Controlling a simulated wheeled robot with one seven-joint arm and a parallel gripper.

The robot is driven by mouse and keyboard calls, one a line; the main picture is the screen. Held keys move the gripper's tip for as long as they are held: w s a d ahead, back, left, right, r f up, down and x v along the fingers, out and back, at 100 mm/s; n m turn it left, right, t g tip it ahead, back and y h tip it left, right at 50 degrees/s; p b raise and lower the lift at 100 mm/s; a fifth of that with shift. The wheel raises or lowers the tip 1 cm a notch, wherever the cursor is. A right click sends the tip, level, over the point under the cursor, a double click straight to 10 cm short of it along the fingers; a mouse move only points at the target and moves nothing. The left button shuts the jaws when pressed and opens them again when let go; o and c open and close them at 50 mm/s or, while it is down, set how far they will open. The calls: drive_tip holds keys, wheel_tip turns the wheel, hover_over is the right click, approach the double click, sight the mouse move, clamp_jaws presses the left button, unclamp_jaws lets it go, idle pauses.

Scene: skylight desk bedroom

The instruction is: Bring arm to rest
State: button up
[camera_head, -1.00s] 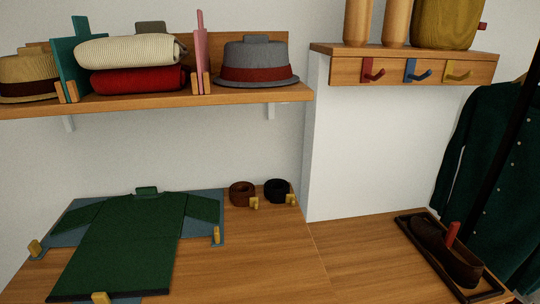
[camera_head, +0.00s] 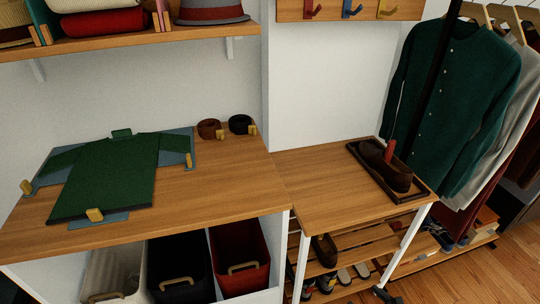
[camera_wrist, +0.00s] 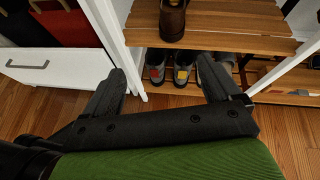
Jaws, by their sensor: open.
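My gripper (camera_wrist: 168,92) shows in the wrist view with its two dark fingers spread wide apart and nothing between them. Beyond the fingers are a shoe rack and the wooden floor.
A wooden desk (camera_head: 240,182) holds a green garment (camera_head: 110,175) on a blue board. A side top (camera_head: 320,200) bears a brown shoe (camera_head: 385,165) in a tray. Below are bins, including a red one (camera_head: 238,255), and a slatted rack (camera_head: 350,245). Open floor (camera_head: 465,280) lies at right.

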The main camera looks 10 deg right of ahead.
drive_tip(key=w+a+r+n+g, duration=0.25)
drive_tip(key=a+r+n, duration=0.25)
drive_tip(key=r+n, duration=0.3)
drive_tip(key=w+a+r+n+g+y, duration=0.15)
drive_tip(key=a+r+n+g, duration=0.25)
drive_tip(key=r+n, duration=0.4)
drive_tip(key=w+a+r+n+g, duration=0.25)
drive_tip(key=a+r+n, duration=0.3)
drive_tip(key=r, duration=0.45)
drive_tip(key=s+a+r+n+t+h, duration=0.1)
drive_tip(key=s+a+r+n+h, duration=0.1)
drive_tip(key=s+a+r+n, duration=0.45)
drive_tip(key=s+a+r+n+t+h, duration=0.1)
drive_tip(key=s+a+r+n+h, duration=0.15)
drive_tip(key=s+r+n, duration=0.45)
wheel_tip(320, 180, up, 15)
drive_tip(key=s+m+p, duration=0.2)
drive_tip(key=p, duration=1.2)
drive_tip(key=shift+y, duration=0.4)
